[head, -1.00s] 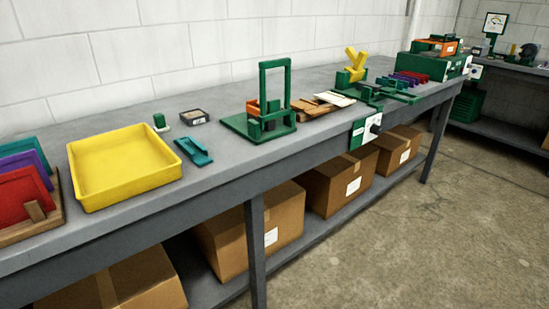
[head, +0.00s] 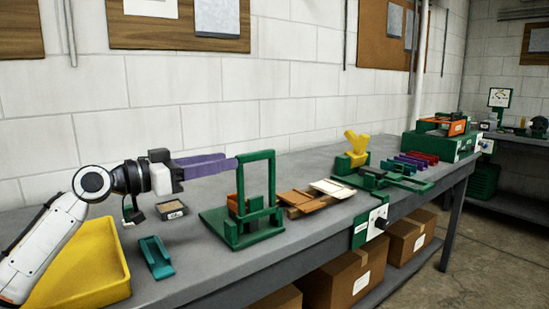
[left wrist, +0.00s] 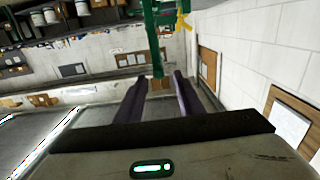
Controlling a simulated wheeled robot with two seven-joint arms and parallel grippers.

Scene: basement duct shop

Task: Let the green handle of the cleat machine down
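The cleat machine (head: 228,228) stands on the bench, with a green base and an orange block behind its posts. Its green arch-shaped handle (head: 271,178) stands upright. My left gripper (head: 234,165) comes in from the left, its long purple fingers level and pointing at the near upper part of the handle. In the left wrist view the fingers (left wrist: 159,82) are apart with nothing held. A green bar of the handle (left wrist: 157,45) shows beyond and between their tips; I cannot tell whether they touch. My right gripper is not in view.
A yellow tray (head: 98,292), a teal holder (head: 156,256) and a small dark box (head: 172,210) lie left of the machine. Wooden pieces (head: 310,203) and a green fixture with a yellow Y-shaped part (head: 356,146) stand to its right. The wall is behind.

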